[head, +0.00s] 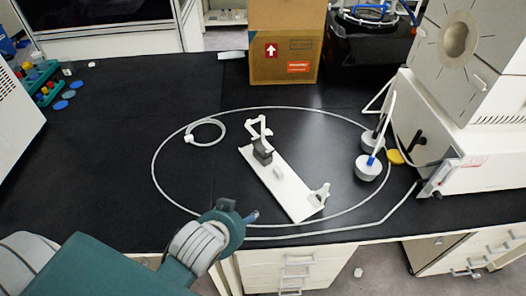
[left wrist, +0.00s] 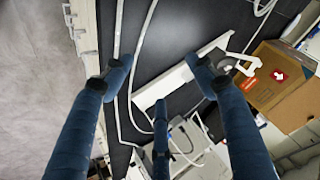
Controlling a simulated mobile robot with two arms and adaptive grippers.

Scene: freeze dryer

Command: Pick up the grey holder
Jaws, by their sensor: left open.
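A long white plate (head: 285,185) lies at a slant on the black bench, with a white bracket at each end. A small dark grey block (head: 262,152), which looks like the grey holder, sits near its far end. The plate also shows in the left wrist view (left wrist: 150,97), partly behind my fingers; I cannot make out the grey block clearly there. My left gripper (head: 238,213) is above the bench's front edge, nearer and to the left of the plate, apart from it. In the left wrist view its fingers (left wrist: 160,80) are spread and empty. My right gripper is not in view.
A pale tube (head: 153,170) loops around the plate. White-capped flasks (head: 368,168) and a white machine (head: 470,150) stand at the right. A cardboard box (head: 285,45) stands behind. The bench's left part is mostly clear.

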